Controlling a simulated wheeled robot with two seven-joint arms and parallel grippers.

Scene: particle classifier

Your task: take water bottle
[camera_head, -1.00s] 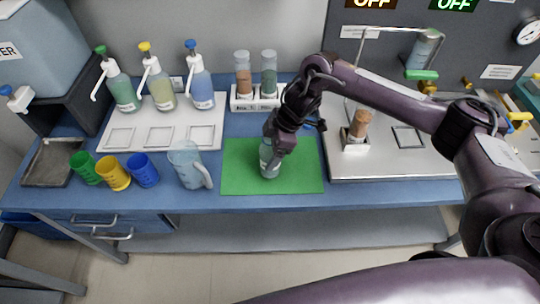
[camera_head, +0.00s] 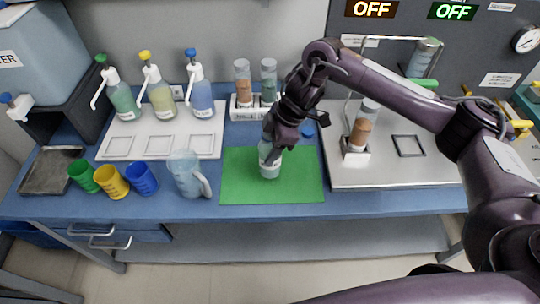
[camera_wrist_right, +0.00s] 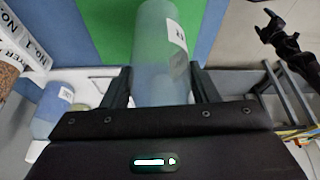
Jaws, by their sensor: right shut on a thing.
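The water bottle (camera_head: 269,165), clear with pale blue-green contents and a white label, stands roughly upright on the green mat (camera_head: 240,180). Its upper part is hidden by my right gripper (camera_head: 275,148). In the right wrist view, the bottle (camera_wrist_right: 160,50) lies between the two dark fingers of the right gripper (camera_wrist_right: 160,88), which is shut on it. A dark jointed gripper, seemingly my left one (camera_wrist_right: 285,38), shows at the upper right of the right wrist view. Its jaws are too unclear to read. The left gripper is not in the head view.
A jug (camera_head: 187,172) stands just left of the mat, beside blue (camera_head: 141,178), yellow (camera_head: 111,182) and green (camera_head: 82,177) cups. Pump bottles (camera_head: 160,90) stand behind. A white rack (camera_head: 252,112) holds two tubes. A metal plate (camera_head: 385,178) with a tube (camera_head: 361,130) is right.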

